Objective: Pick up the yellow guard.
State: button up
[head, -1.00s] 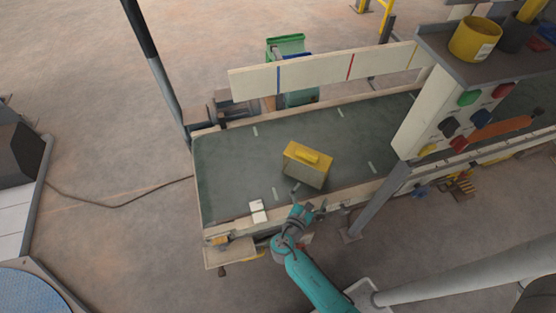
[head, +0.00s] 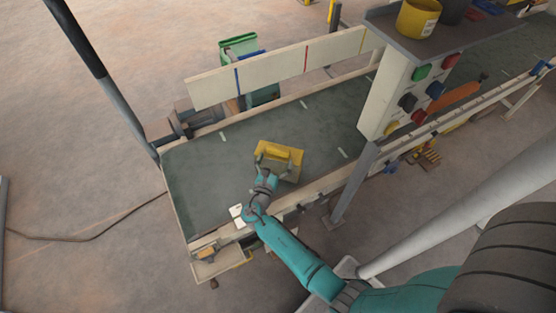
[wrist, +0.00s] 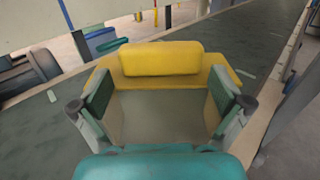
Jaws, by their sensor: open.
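The yellow guard (head: 285,152) sits on the dark green conveyor belt (head: 205,165), with a raised yellow block along its top and a duller olive-grey face towards me. It also shows in the wrist view (wrist: 160,58), filling the middle. My gripper (wrist: 160,105) is open, its two fingers apart, one towards each side of the guard's near face. In the head view my gripper (head: 272,170) is at the guard's near side and hides part of it. I cannot tell whether the finger pads touch the guard.
A control box with coloured buttons (head: 400,95) stands on a post to the right. A pale board (head: 270,70) runs along the belt's far side. The belt left of the guard is clear.

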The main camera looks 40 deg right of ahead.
aim_at(277, 154)
jog(key=x, duration=0.3)
jog(key=shift+d, duration=0.2)
jog(key=c, duration=1.1)
jog(key=shift+c, duration=0.5)
jog(key=shift+r, duration=0.15)
